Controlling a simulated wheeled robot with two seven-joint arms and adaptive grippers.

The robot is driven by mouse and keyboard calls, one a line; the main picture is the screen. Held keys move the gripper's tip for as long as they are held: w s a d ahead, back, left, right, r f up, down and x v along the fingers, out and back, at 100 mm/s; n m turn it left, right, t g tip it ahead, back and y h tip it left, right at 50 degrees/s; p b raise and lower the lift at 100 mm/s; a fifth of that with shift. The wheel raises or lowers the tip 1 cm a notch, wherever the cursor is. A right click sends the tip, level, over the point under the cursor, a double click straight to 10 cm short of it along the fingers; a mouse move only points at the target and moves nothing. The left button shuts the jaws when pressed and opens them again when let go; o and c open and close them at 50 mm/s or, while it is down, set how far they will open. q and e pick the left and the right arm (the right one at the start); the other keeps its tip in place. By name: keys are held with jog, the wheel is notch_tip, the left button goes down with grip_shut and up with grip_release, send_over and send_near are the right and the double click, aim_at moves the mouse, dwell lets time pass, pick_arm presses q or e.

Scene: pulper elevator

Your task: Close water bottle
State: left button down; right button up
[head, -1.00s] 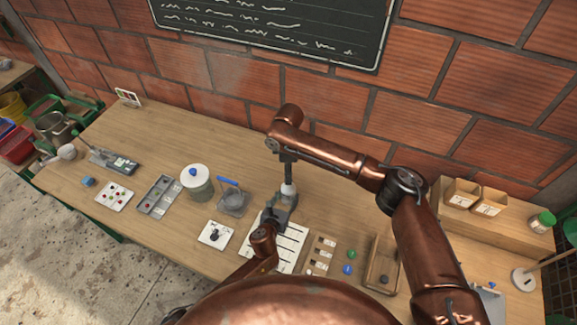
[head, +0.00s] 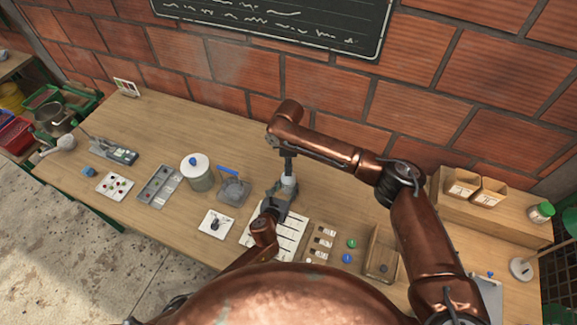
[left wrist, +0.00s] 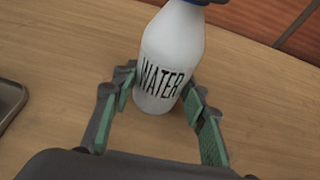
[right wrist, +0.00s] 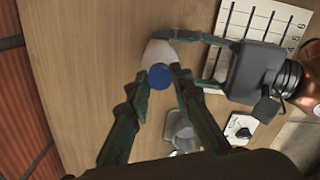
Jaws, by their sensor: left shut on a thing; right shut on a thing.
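The white water bottle (left wrist: 172,60), labelled WATER, stands upright on the wooden table. It also shows in the head view (head: 289,184) and, from above, in the right wrist view (right wrist: 157,50). My left gripper (left wrist: 163,95) is shut on the bottle's lower body, a finger on each side. The blue cap (right wrist: 160,76) is at the bottle's top; its lower edge shows at the top of the left wrist view (left wrist: 205,2). My right gripper (right wrist: 165,82) comes from above and is shut on the cap. I cannot tell how tightly the cap sits on the neck.
A white ruled sheet (head: 288,236) lies right beside the bottle. A wooden box (head: 382,255) is at right. The table behind the bottle is clear.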

grip_shut()
jog(key=o, duration=0.9)
grip_release()
jog(key=shift+o, duration=0.2)
notch_tip(320, 180, up, 12)
